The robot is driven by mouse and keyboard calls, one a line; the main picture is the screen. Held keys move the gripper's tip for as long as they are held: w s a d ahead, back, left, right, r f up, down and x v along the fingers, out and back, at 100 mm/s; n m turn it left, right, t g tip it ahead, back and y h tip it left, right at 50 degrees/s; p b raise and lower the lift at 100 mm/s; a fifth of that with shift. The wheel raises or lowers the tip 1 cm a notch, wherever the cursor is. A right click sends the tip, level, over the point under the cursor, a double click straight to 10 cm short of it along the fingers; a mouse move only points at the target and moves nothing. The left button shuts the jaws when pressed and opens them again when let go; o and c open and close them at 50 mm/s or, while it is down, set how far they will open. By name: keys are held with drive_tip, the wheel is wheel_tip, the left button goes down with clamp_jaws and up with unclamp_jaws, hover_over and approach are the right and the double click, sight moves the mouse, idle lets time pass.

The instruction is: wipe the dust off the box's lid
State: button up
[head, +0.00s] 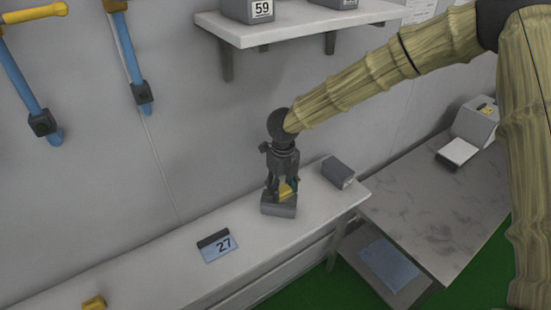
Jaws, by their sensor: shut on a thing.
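A small grey box (279,209) sits on the long white bench, directly below my gripper. My gripper (282,190) points down and is shut on a small yellow thing (288,191), perhaps a sponge or cloth. The yellow thing is at the top of the box; it looks in contact with the lid, but I cannot tell for sure. My gripper and the yellow thing hide much of the lid. No dust can be made out at this size.
A darker grey block (338,171) stands right of the box. A wall shelf (290,28) hangs above. A lower marbled table (437,205) stands right.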

drive_tip(key=shift+w+d+r, duration=0.15)
drive_tip(key=shift+w, duration=0.1)
drive_tip(key=shift+w+d+r+p, duration=0.1)
drive_tip(key=shift+w+r+p, duration=0.05)
drive_tip(key=shift+r+p, duration=0.25)
drive_tip(key=r, duration=0.1)
drive_tip(key=r+p, duration=0.1)
drive_tip(key=r, duration=0.1)
drive_tip(key=shift+a+r, duration=0.2)
drive_tip(key=shift+r, duration=0.05)
wheel_tip(320, 180, up, 2)
drive_tip(key=shift+r, duration=0.75)
